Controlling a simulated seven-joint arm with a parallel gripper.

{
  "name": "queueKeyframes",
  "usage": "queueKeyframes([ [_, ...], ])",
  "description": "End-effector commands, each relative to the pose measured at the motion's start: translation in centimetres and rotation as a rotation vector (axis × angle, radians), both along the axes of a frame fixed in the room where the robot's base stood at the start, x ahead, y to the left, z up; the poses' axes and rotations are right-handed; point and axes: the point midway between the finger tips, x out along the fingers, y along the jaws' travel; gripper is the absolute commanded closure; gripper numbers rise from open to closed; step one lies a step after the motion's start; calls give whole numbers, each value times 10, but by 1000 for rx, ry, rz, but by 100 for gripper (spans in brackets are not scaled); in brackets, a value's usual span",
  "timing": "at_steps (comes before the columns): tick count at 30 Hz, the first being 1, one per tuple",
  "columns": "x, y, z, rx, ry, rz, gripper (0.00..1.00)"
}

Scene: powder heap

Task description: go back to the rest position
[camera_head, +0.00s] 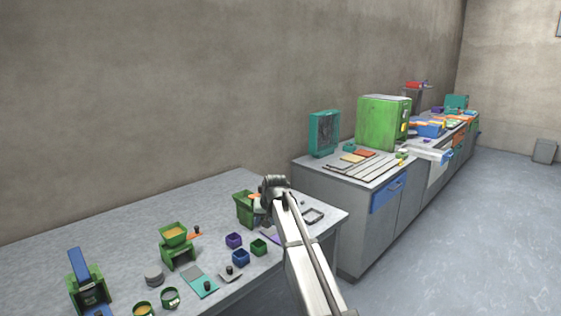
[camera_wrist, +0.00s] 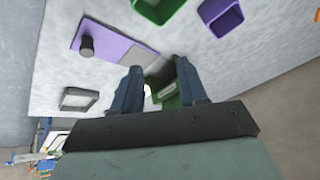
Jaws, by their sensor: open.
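My gripper (camera_wrist: 160,85) is open in the wrist view, its two dark blue fingers apart above the pale grey table (camera_wrist: 50,60). A green container (camera_wrist: 168,100) shows between and beyond the fingers; I cannot tell whether they touch it. In the head view my arm reaches in from the lower right, and its wrist is beside a green box-like device (camera_head: 244,211) at the table's far right. The fingertips are mostly hidden there by the wrist.
A purple plate with a black knob (camera_wrist: 87,46), a grey square frame (camera_wrist: 78,100), a green cup (camera_wrist: 160,8) and a purple cup (camera_wrist: 222,14) lie near my gripper. Several green devices and pots stand on the left. A second counter (camera_head: 335,178) carries a green machine (camera_head: 382,122).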

Motion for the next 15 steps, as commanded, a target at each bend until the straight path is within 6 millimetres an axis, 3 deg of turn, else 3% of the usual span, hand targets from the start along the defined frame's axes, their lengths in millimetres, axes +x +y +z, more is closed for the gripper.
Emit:
queueKeyframes([
  [1, 9, -30, 3, 11, -23, -35, 57],
  [9, 43, -166, 18, 58, -154, -192, 57],
  [15, 50, -252, 19, 74, -226, -288, 57],
])
